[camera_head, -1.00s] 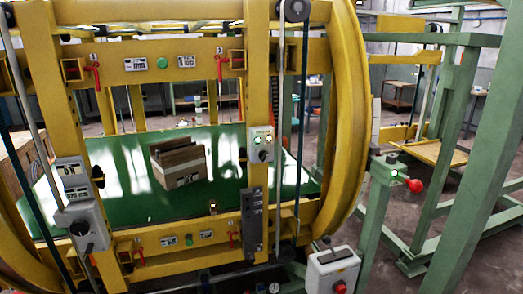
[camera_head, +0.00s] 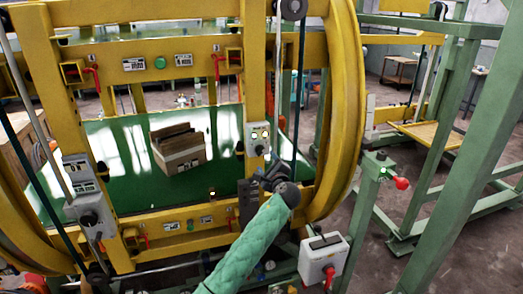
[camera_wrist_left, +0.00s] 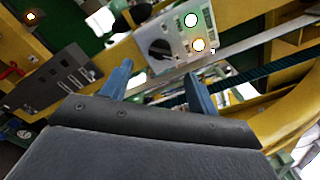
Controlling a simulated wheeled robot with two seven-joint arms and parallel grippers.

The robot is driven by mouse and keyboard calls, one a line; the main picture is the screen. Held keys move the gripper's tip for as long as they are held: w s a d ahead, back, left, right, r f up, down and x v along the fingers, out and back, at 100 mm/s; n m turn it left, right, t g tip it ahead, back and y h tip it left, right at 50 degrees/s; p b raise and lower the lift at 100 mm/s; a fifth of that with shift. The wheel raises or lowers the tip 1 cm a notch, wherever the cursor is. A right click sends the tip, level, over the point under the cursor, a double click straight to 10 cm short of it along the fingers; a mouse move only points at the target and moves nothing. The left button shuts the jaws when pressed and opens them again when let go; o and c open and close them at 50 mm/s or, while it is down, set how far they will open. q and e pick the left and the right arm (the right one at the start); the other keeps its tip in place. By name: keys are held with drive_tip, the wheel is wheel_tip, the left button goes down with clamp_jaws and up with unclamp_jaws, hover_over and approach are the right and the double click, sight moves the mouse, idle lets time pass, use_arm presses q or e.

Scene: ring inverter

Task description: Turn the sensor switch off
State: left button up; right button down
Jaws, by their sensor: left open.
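A light grey switch box (camera_head: 258,138) is on the yellow post right of the green table. In the left wrist view, the box (camera_wrist_left: 175,45) shows a dark rotary knob (camera_wrist_left: 160,49), a lit green lamp (camera_wrist_left: 190,20) and a lit yellow lamp (camera_wrist_left: 198,44). I cannot read its label. My left gripper (camera_head: 267,177) is just below the box in the head view, at the end of the green-sleeved arm. In the wrist view its two blue fingers (camera_wrist_left: 158,72) are apart and empty, pointing toward the knob. My right gripper is not seen.
A dark slotted plate (camera_wrist_left: 62,82) is left of the fingers. A cardboard box (camera_head: 180,150) is on the green table (camera_head: 110,190). A green post (camera_head: 360,225) carries a red knob (camera_head: 402,183).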

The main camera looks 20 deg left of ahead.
sight(261, 152)
use_arm(q)
drive_tip(key=p+x, duration=0.2)
drive_tip(key=x, duration=0.2)
drive_tip(key=shift+w+a+r, duration=0.15)
drive_tip(key=shift+w+r, duration=0.05)
drive_tip(key=shift+w, duration=0.1)
drive_tip(key=shift+p+x, duration=0.75)
drive_tip(key=shift+x, duration=0.2)
drive_tip(key=shift+w+a+f, duration=0.2)
drive_tip(key=shift+w+a, duration=0.15)
drive_tip(key=shift+w, duration=0.15)
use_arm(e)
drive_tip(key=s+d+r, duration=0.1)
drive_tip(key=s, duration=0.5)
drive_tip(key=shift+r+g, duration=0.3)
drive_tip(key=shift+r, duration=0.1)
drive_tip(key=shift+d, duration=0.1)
